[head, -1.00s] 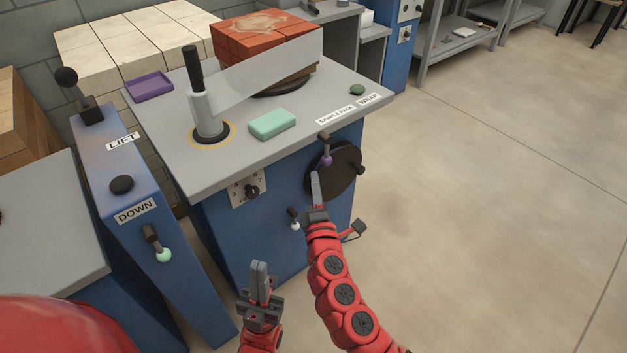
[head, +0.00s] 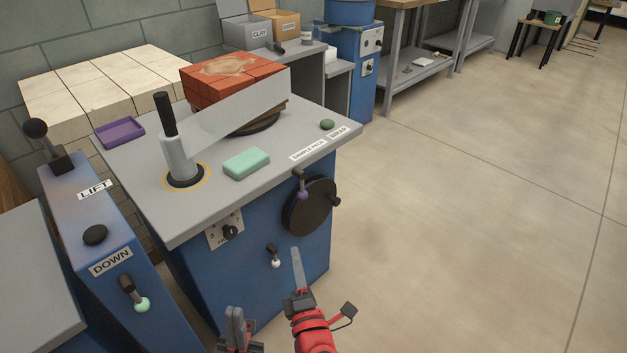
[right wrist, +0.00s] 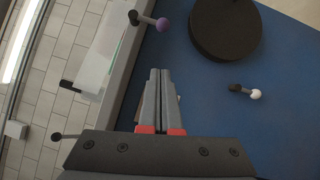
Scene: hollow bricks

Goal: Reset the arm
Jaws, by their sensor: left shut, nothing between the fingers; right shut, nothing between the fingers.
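My left gripper (head: 236,322) is shut and empty at the bottom of the head view, in front of the blue machine cabinet (head: 260,270). My right gripper (head: 297,268) is shut and empty, pointing up in front of the same cabinet, below the black round wheel (head: 310,206). In the right wrist view its two fingers (right wrist: 161,75) lie together with nothing between them. The black wheel (right wrist: 225,28) and a white-knobbed lever (right wrist: 245,91) are ahead to the right of the fingers there.
The grey machine top (head: 290,180) holds red bricks (head: 232,80), a green block (head: 246,163), a purple tray (head: 119,133) and a post with a clear sheet. A purple-knobbed lever (head: 301,185) juts from the front. A blue lift panel (head: 85,230) stands left. Floor (head: 480,230) at right is clear.

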